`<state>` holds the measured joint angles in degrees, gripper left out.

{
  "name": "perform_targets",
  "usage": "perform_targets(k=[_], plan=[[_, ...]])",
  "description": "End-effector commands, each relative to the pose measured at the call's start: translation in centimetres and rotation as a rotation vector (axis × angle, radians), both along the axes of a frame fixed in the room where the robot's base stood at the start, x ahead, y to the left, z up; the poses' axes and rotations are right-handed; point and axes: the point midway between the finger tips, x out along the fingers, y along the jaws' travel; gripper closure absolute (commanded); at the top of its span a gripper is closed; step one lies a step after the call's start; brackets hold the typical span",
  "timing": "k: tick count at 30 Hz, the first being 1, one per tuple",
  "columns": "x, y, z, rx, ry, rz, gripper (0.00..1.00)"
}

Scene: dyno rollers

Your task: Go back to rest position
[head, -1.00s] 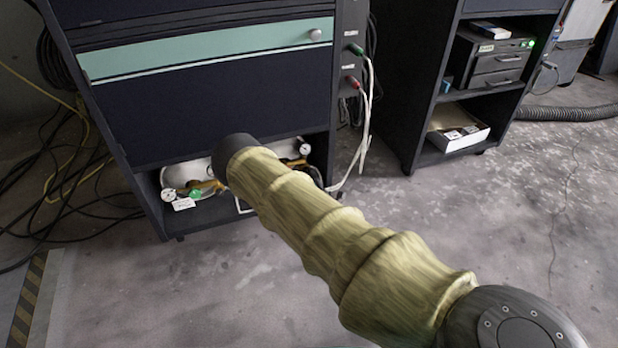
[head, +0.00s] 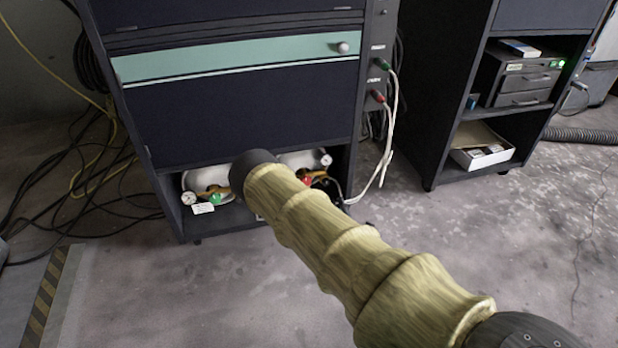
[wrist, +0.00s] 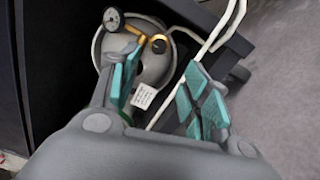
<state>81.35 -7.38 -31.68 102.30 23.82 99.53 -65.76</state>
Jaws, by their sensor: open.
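My gripper (wrist: 158,97) shows in the wrist view with its two teal-padded fingers spread apart and nothing between them. Beyond the fingers is a grey gas cylinder (wrist: 150,68) with a gauge, a brass fitting and a white tag. In the head view my sleeved arm reaches from the lower right toward the cabinet (head: 250,110). Its dark end hides the gripper and part of the cabinet's lower shelf. On that shelf lie cylinders (head: 207,178) with gauges, a green knob (head: 216,199) and a red knob (head: 306,180).
White cables (head: 388,150) hang from plugs on the cabinet's right side. A second rack (head: 455,75) stands at the right with a device and an open box (head: 483,157). Loose black and yellow cables (head: 75,190) lie at the left. The floor in front is clear.

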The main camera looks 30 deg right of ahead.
Motion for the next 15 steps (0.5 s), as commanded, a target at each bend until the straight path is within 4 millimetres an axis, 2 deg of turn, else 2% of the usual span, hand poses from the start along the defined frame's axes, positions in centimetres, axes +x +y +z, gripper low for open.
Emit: perform_targets(k=[5,8,11,14,15], plan=[[0.0,0.0,0.0,0.004,0.002,-0.001,0.53],[-0.8,-0.1,-0.5,0.054,0.03,-0.026,0.53],[-3.1,-0.2,-1.8,0.189,0.107,-0.092,0.53],[-7.0,0.6,-3.9,0.409,0.22,-0.208,0.53],[-8.9,1.4,-4.9,0.508,0.27,-0.262,0.53]])
